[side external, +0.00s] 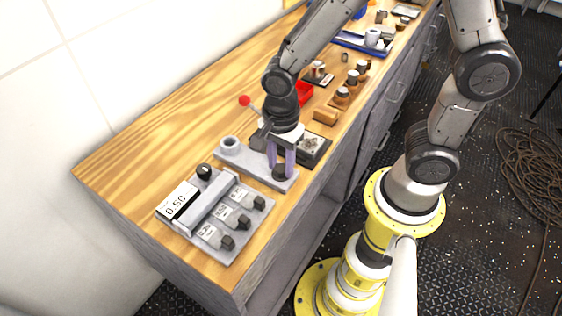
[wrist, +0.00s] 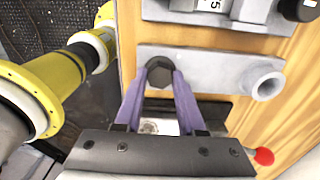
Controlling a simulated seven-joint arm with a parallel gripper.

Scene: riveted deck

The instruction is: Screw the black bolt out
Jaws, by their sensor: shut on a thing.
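The black bolt (wrist: 160,73) has a dark hexagonal head and sits at one end of a grey plate (wrist: 205,62). In the side external view the bolt (side external: 279,172) is at the plate's near right end, and the plate (side external: 262,172) lies on the wooden bench. My gripper (side external: 281,165) points down over the bolt, its two purple fingers on either side of the head. In the wrist view my gripper (wrist: 160,80) is shut on the bolt head. The bolt's shank and thread are hidden, so I cannot tell how deep it sits.
A raised grey ring (side external: 230,144) stands at the plate's other end. A grey fixture with a 0.50 display (side external: 178,205) and several dark-ended grey pieces is near the bench's near end. A dark box (side external: 314,149) and a red-knobbed lever (side external: 245,101) are close behind my gripper.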

